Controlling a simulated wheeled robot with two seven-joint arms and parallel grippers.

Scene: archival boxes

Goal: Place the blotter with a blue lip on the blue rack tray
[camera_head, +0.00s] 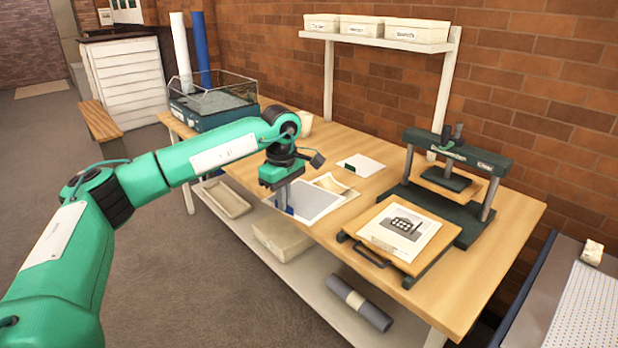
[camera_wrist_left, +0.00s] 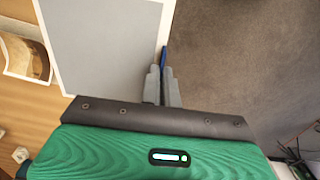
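The blotter with a blue lip (camera_head: 318,198) is a grey sheet with a white border at the table's front edge. In the left wrist view the blotter (camera_wrist_left: 105,45) fills the upper left, its edge beside the floor. My left gripper (camera_head: 286,205) points down at that edge. In the wrist view its fingers (camera_wrist_left: 163,80) are close together, with the blue lip (camera_wrist_left: 164,60) between them. No tray is clearly a blue rack tray; a dark teal tray with a wire frame (camera_head: 205,121) stands at the table's far left end. My right gripper is not in view.
A white sheet with a green tab (camera_head: 364,164) and a curled cream sheet (camera_head: 334,184) lie nearby on the table. A press (camera_head: 460,152) and a board with a print (camera_head: 400,232) stand to the right. A lower shelf (camera_head: 325,290) holds boxes and a roll.

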